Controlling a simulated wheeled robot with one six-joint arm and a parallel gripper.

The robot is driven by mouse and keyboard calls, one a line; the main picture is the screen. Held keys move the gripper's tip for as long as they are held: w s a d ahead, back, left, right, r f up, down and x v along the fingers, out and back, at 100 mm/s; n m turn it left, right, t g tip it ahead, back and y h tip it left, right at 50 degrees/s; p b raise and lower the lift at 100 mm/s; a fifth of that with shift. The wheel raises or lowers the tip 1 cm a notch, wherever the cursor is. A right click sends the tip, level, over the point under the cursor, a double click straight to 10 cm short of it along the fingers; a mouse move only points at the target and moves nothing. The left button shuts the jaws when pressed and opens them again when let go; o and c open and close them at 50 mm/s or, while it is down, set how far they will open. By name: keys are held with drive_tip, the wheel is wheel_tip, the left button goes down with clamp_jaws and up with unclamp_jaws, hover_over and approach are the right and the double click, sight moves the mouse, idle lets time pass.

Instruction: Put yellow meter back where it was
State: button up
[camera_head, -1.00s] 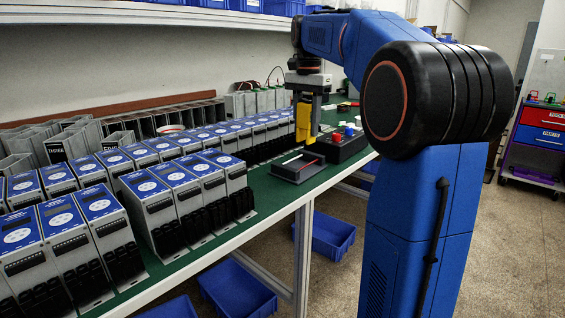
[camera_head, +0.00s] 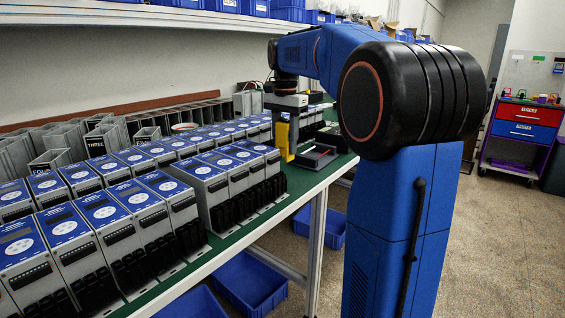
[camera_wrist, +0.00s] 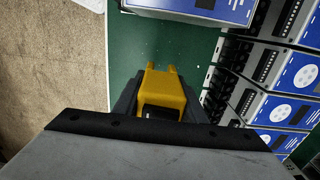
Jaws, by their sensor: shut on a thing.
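The yellow meter (camera_head: 283,138) is upright in my gripper (camera_head: 283,118), above the green bench between the soft starter rows and a dark tray. In the wrist view the yellow meter (camera_wrist: 163,92) sits between the dark fingers of my gripper (camera_wrist: 160,98), with green bench surface beyond it. My gripper is shut on the meter. The wrist body hides the meter's near part. In the head view I cannot tell whether the meter's lower end touches the bench.
Rows of blue-topped soft starters (camera_head: 102,215) fill the bench's left side, close to the meter. A dark open tray (camera_head: 316,157) lies to its right. Bare green bench (camera_wrist: 140,40) shows beyond the meter in the wrist view. Blue bins (camera_head: 250,287) stand under the bench.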

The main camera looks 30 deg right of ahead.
sight(285, 119)
drive_tip(key=shift+f, duration=2.6)
drive_tip(key=shift+f, duration=0.15)
drive_tip(key=o, duration=1.4)
drive_tip(key=shift+c, duration=0.2)
wheel_tip(285, 119, up, 12)
drive_tip(key=shift+r, duration=0.2)
